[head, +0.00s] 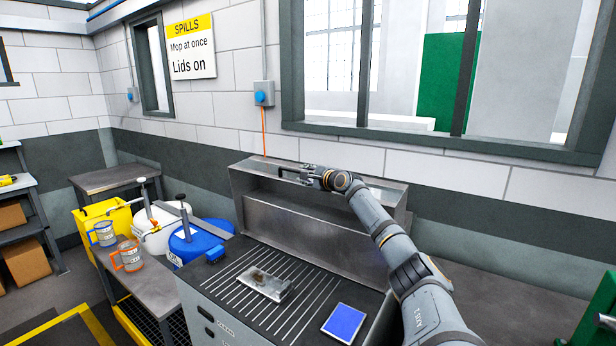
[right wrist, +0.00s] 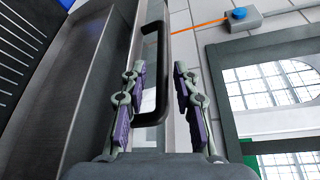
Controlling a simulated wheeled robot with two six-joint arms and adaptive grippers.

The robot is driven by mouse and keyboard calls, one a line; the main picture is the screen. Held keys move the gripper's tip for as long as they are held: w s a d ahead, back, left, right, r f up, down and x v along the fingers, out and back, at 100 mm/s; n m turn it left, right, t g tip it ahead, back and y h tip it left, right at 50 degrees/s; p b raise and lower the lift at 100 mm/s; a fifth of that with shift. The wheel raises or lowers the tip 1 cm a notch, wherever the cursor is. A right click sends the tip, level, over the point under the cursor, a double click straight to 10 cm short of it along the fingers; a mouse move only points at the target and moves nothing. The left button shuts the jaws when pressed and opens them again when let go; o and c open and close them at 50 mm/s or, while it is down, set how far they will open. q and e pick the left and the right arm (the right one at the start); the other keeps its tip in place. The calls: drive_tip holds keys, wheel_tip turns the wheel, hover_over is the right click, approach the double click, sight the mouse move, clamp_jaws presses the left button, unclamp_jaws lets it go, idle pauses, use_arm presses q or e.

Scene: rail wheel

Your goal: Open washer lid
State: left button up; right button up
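The washer (head: 212,292) is a grey metal cabinet with a dark slatted top. At its back stands a hollow grey metal box section (head: 300,218), which looks like the lid raised, its inside facing me. In the right wrist view, a black handle (right wrist: 160,90) is fixed along the edge of that metal section. My right gripper (head: 289,174) is at the upper edge of the section. In the right wrist view its fingers (right wrist: 160,100) are open, one on each side of the handle, with visible gaps. My left gripper is not in view.
A metal part (head: 264,284) and a blue pad (head: 345,322) lie on the slatted top. Left of the washer are a blue drum (head: 203,243), a white drum (head: 160,222) and a bench (head: 150,282) with cups. The wall is close behind.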

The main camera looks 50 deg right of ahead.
drive_tip(key=shift+v, duration=1)
